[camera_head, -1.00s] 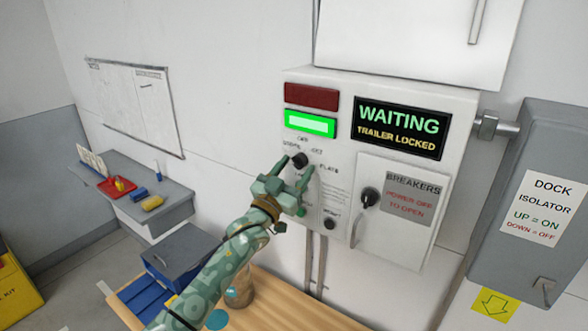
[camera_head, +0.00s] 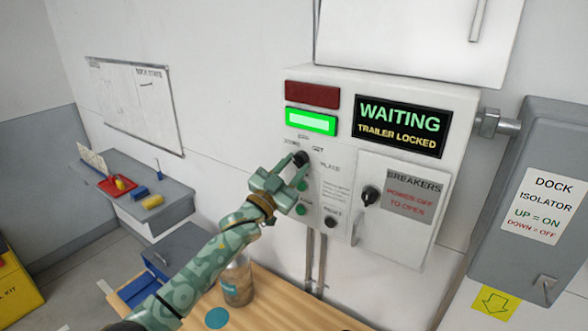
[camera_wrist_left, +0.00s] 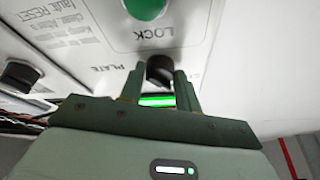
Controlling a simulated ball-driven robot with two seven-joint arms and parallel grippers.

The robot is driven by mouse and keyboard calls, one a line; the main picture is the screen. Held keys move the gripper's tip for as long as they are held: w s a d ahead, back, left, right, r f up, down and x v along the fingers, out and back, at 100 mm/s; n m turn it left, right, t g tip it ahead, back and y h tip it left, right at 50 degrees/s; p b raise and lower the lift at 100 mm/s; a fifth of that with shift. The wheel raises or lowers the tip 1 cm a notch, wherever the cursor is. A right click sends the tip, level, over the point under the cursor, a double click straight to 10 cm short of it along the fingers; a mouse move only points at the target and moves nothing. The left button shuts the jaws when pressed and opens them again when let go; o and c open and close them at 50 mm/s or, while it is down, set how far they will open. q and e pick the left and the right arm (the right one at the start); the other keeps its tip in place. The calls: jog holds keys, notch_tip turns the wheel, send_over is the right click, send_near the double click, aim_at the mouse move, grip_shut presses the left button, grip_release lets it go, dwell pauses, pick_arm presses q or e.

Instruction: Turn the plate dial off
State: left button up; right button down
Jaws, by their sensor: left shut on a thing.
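The plate dial is a black knob (camera_head: 300,158) on the front of the white control box (camera_head: 342,179), with the word PLATE to its right. My left gripper (camera_head: 291,170) is at this knob and partly covers the panel below it. In the left wrist view the knob (camera_wrist_left: 160,72) sits between the two fingers (camera_wrist_left: 162,85), which are shut on it. There the picture is upside down, with PLATE beside the knob. The knob's exact pointing direction is hard to tell. My right gripper is not in view.
A green lamp (camera_head: 311,121) is lit below a dark red one (camera_head: 312,94). The screen (camera_head: 400,127) reads WAITING, TRAILER LOCKED. A breaker door with a black knob (camera_head: 370,195) is at right. A bottle (camera_head: 237,281) stands on the wooden table (camera_head: 275,309) under my arm.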

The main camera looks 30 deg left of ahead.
pick_arm(q)
jog(key=m+h, duration=0.1)
jog(key=m, duration=0.1)
jog(key=m+g+h, duration=0.1)
jog(key=m, duration=0.2)
jog(key=shift+a+r, duration=0.1)
jog(key=shift+a, duration=0.1)
jog(key=shift+a+r+m+g+h+p, duration=0.15)
jog(key=shift+m+g+h, duration=0.25)
jog(key=shift+m, duration=0.75)
jog(key=shift+f+m+g+h+p, duration=0.15)
jog(key=shift+m+g+h, duration=0.25)
jog(key=shift+m, duration=0.75)
jog(key=shift+r, duration=0.1)
jog(key=o, duration=1)
jog(key=b+v, duration=0.4)
jog(key=v, duration=1.2)
jog(key=shift+a, duration=0.15)
